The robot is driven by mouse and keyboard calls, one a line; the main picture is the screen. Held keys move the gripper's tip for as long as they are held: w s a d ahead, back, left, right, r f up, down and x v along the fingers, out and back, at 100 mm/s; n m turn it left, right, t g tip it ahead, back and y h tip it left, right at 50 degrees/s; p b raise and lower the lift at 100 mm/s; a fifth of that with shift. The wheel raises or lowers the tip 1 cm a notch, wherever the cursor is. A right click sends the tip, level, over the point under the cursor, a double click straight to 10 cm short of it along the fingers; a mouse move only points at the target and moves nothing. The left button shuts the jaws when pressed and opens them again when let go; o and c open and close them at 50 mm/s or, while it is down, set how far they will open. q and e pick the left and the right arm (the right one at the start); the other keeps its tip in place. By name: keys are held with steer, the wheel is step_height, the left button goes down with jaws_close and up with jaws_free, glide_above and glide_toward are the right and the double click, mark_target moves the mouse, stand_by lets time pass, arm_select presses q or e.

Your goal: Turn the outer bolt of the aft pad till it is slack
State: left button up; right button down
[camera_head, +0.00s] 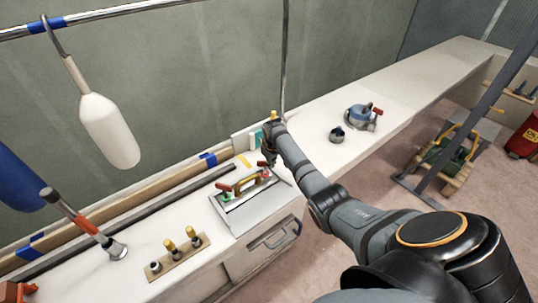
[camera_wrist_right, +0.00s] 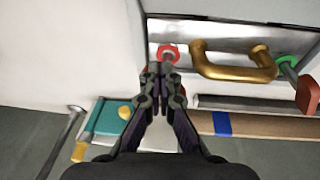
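The pad is a grey metal plate (camera_head: 247,207) on the white counter, with a brass handle (camera_wrist_right: 235,66) across it. A bolt in a red ring (camera_wrist_right: 168,53) sits at one end of the handle. A bolt in a green ring (camera_wrist_right: 288,59) sits at the other end, beside a red grip (camera_wrist_right: 308,94). My right gripper (camera_wrist_right: 163,70) points down at the red-ringed bolt. Its fingertips are close together, beside the ring in the picture. Contact with the bolt cannot be told. My left gripper is out of view.
A block with several yellow-topped pegs (camera_head: 178,258) lies left of the pad. A blue pot-like fitting (camera_head: 360,118) and a small dark fitting (camera_head: 337,134) stand farther along the counter. A teal item (camera_wrist_right: 115,122) lies near the gripper. A white fender (camera_head: 109,131) hangs from a rail.

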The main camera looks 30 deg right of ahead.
steer(key=shift+w+d+b, duration=0.25)
steer(key=shift+w+b, duration=0.4)
steer(key=shift+b, duration=0.1)
steer(key=shift+s+a+p, duration=0.25)
steer(key=shift+s+p, duration=0.35)
steer(key=shift+p, duration=0.65)
steer(key=shift+r, duration=0.1)
steer(key=s+p+v, duration=0.1)
steer(key=p+v, duration=0.5)
steer(key=p, duration=0.4)
